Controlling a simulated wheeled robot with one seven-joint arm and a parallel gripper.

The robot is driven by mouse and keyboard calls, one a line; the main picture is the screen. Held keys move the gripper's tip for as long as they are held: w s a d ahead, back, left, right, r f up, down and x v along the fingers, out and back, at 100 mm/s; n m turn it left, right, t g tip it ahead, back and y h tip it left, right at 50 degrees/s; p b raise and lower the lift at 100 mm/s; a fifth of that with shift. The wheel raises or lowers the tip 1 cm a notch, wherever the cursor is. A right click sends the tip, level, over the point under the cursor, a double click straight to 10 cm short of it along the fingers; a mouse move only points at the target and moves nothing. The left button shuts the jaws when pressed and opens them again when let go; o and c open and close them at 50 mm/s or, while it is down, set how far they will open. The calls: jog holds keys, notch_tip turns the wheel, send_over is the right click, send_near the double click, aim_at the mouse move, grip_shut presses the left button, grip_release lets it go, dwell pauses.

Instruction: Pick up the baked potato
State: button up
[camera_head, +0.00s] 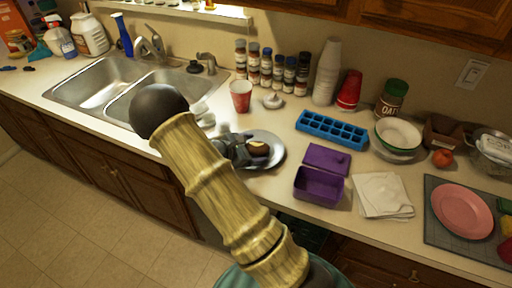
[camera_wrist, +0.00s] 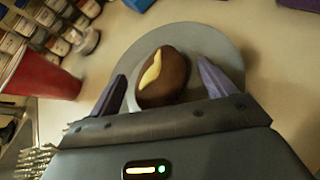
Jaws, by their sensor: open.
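The baked potato (camera_wrist: 163,77) is brown with a pale yellow strip on top. It lies on a round grey plate (camera_wrist: 215,48) on the counter. In the head view the potato (camera_head: 257,149) sits on the plate (camera_head: 277,146), right beside my gripper (camera_head: 243,150). In the wrist view my gripper (camera_wrist: 160,85) is open, with one finger to the left of the potato and one to the right. The potato's near end is between the fingers, with gaps on both sides. My arm hides part of the counter and the plate's left side in the head view.
A red cup (camera_head: 241,96) stands behind the plate, left of my gripper in the wrist view (camera_wrist: 42,75). A purple container (camera_head: 319,187) is to the right, a blue ice tray (camera_head: 332,130) behind it. Spice jars (camera_head: 266,68) line the wall. The sink (camera_head: 95,85) is left.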

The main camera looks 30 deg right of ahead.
aim_at(253, 148)
jog(key=shift+s+a+f, duration=0.1)
jog(key=shift+f, duration=0.05)
jog(key=c, duration=1.2)
jog(key=shift+r, duration=0.4)
jog(key=c, duration=0.3)
notch_tip(253, 148, up, 9)
jog(key=shift+r+b, duration=0.15)
jog(key=shift+b, duration=0.35)
jog(key=shift+c, duration=0.3)
